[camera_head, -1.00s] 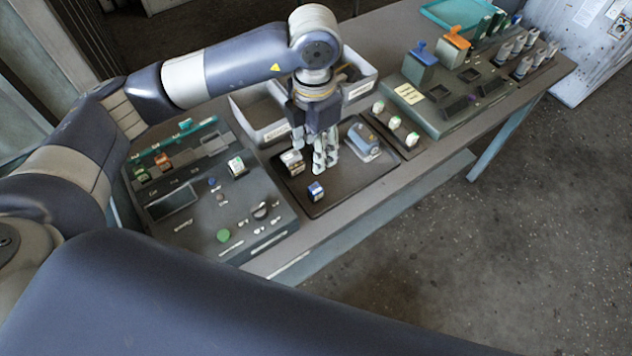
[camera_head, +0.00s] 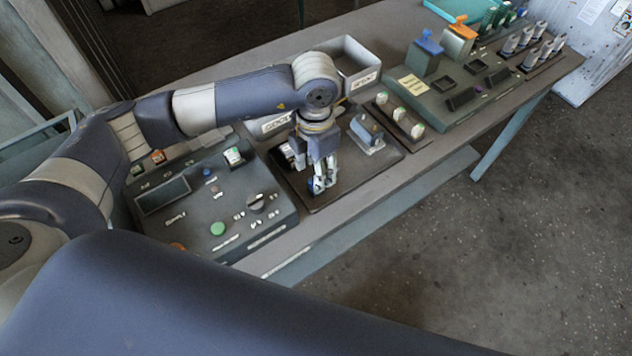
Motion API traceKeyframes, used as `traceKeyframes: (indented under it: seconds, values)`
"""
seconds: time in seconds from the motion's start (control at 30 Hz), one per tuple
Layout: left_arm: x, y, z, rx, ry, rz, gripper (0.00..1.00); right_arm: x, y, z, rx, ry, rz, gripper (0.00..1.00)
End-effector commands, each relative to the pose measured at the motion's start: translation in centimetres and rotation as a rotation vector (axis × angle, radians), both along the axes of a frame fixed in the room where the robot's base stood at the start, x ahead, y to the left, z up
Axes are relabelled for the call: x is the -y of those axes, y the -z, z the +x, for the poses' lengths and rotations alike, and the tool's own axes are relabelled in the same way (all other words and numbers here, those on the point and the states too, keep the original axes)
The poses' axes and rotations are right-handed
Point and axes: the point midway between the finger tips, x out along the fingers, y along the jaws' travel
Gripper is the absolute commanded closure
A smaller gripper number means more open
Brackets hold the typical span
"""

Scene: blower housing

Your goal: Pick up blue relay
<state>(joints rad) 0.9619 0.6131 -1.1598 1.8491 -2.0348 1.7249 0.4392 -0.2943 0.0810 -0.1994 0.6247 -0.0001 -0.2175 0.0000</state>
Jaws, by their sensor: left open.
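The blue relay (camera_head: 312,187) stands on the dark tray (camera_head: 352,179) on the workbench. It is mostly hidden behind the fingers of my left gripper (camera_head: 321,186), and only a bit of blue shows. My left gripper points down with its open fingers at the relay. I cannot tell whether they touch it. A white and dark relay (camera_head: 289,150) stands farther back on the same tray, partly hidden by my gripper. My right gripper is not in view.
A grey-blue device (camera_head: 367,131) sits on the tray's right part. A control panel (camera_head: 212,205) with knobs is at left. Grey bins (camera_head: 359,66) stand behind my arm. A row of white-topped parts (camera_head: 400,114) and a socket panel (camera_head: 440,115) are at right.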

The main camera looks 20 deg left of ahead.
Motion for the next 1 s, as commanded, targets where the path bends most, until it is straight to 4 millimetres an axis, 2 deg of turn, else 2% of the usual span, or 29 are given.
traceKeyframes:
  seconds: [0.13, 0.3, 0.43, 0.7, 0.9, 1.0]
  values:
    - [0.0, 0.9, -0.1, -0.004, -0.001, 0.001, 0.52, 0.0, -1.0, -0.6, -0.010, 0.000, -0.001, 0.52]
    - [0.2, 3.2, -0.2, -0.004, -0.001, 0.002, 0.52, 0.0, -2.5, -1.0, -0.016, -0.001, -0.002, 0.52]
    - [0.2, 4.8, -0.1, -0.003, -0.001, 0.001, 0.52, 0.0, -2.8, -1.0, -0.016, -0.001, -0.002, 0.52]
    - [0.2, 5.4, 0.0, 0.001, 0.001, 0.000, 0.52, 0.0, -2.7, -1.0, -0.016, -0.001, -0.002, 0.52]
    - [0.2, 5.3, 0.0, 0.001, 0.000, 0.001, 0.91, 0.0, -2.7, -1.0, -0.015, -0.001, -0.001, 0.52]
    - [0.2, 5.3, 0.0, 0.001, 0.000, 0.001, 0.91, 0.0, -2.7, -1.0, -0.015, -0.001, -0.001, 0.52]
